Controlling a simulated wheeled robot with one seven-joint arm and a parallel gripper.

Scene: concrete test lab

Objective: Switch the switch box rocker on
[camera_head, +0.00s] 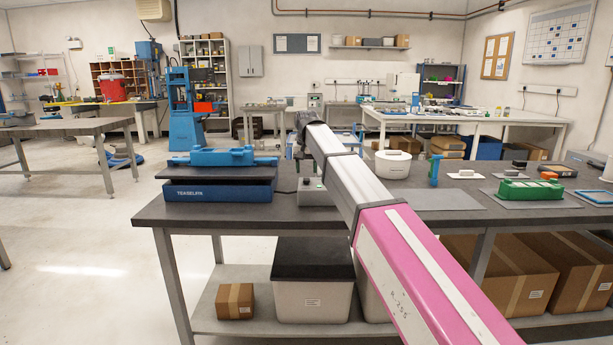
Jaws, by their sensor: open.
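A small light grey box (312,198) sits on the dark workbench, just left of my arm. It appears to be the switch box. My pink and silver arm reaches from the lower right up past the box to a dark joint above the bench. My gripper does not show; it seems hidden behind the arm's far end.
A grey mat (445,201) is bare.

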